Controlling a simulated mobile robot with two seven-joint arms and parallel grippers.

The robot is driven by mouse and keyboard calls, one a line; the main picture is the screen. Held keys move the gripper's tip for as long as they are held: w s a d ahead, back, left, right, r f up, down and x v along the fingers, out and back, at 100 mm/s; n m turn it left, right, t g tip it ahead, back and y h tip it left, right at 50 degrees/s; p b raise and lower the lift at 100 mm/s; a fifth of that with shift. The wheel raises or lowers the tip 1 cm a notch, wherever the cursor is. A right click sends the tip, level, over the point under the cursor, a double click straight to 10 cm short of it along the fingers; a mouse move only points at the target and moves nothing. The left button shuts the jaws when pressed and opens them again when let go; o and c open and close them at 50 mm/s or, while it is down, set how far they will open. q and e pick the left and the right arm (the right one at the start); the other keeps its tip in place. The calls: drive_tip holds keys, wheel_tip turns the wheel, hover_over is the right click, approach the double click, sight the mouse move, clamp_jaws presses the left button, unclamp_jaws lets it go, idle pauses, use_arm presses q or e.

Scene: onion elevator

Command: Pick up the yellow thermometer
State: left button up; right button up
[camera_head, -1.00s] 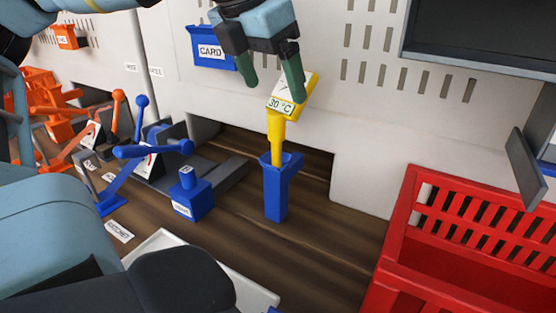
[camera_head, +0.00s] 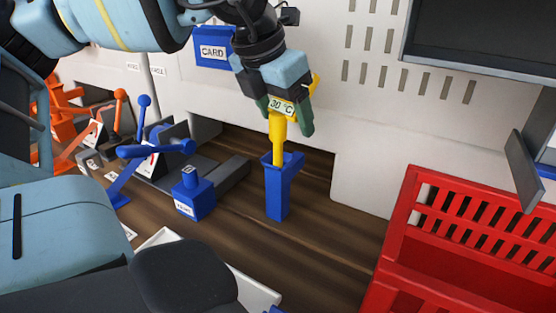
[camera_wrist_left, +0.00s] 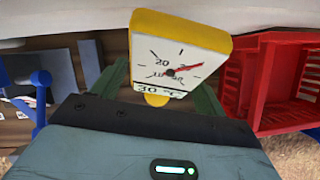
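The yellow thermometer (camera_head: 278,128) stands upright in a blue holder (camera_head: 278,190) on the wooden surface. Its "30 °C" label shows between my fingers, and my gripper covers most of its head in the head view. In the left wrist view, its dial face (camera_wrist_left: 178,62) is seen with a red needle. My left gripper (camera_head: 284,116) is at the thermometer's head, with one green finger on each side. In the wrist view the fingers stand apart on both sides of the head, and I see no clear grip. My right gripper is not in view.
A red slatted crate (camera_head: 396,250) stands at the right. A blue card box (camera_head: 213,48) hangs on the wall behind. Blue levers (camera_head: 155,150) and a small blue block (camera_head: 193,195) are left of the holder. A white tray (camera_head: 258,294) lies in front.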

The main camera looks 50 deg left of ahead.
use_arm(q)
drive_tip(key=c, duration=1.2)
drive_tip(key=shift+c, duration=0.2)
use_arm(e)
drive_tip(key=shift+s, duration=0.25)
use_arm(q)
drive_tip(key=shift+r, duration=0.1)
drive_tip(key=shift+r, duration=0.45)
wheel_tip(320, 180, up, 17)
drive_tip(key=s+b, duration=0.1)
drive_tip(key=s, duration=1.7)
drive_tip(key=shift+d+b, duration=0.3)
drive_tip(key=shift+d, duration=0.05)
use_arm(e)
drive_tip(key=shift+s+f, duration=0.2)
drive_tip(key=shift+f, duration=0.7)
